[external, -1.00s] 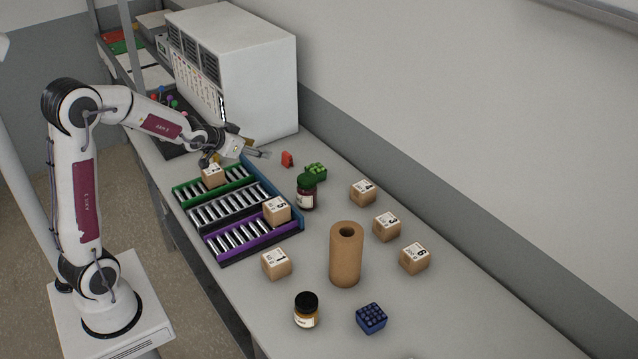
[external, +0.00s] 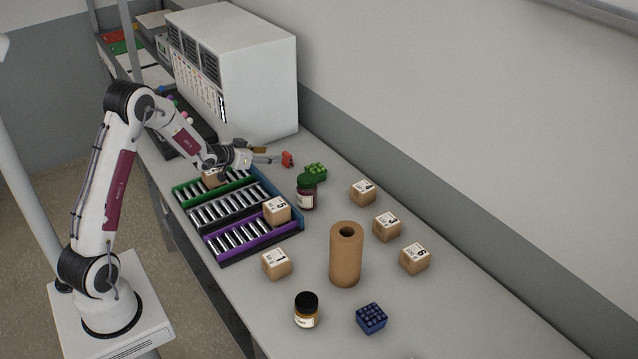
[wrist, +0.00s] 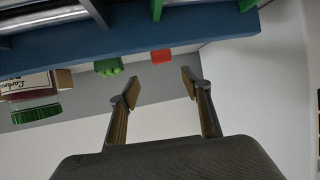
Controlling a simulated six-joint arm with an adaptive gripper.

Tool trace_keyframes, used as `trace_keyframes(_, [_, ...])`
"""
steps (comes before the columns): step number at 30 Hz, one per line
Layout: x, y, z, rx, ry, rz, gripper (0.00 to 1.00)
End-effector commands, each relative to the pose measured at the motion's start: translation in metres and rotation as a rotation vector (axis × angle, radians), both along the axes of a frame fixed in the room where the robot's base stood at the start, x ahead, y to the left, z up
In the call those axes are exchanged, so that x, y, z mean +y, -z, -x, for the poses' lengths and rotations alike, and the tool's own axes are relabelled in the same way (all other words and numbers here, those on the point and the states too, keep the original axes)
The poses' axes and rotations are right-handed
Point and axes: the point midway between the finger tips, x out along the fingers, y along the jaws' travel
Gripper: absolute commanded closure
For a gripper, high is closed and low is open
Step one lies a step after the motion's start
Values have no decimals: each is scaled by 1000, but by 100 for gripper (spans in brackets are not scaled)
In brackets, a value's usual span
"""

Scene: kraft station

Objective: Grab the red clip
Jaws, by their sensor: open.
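The small red clip (external: 287,159) stands on the table to the right of the white cabinet. It also shows in the wrist view (wrist: 161,56), beyond and between my open fingers. My gripper (external: 279,158) is open and low, with its fingers pointing at the clip. In the external view the fingertips reach right up to the clip; I cannot tell whether they touch it. In the wrist view the space between the fingers (wrist: 160,86) is empty.
The roller rack (external: 262,181) lies below my gripper. The white cabinet (external: 262,85) stands behind. Several numbered boxes, including one box (external: 362,193), stand farther right.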

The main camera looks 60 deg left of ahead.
Motion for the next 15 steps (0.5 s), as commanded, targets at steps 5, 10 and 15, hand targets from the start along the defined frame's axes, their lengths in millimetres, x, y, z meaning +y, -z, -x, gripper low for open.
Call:
trace_keyframes(5, [0,0,0,-1,0,0,52])
trace_keyframes(10, [0,0,-1,0,0,0,52])
trace_keyframes(15, [1,4,-7,1,0,0,52])
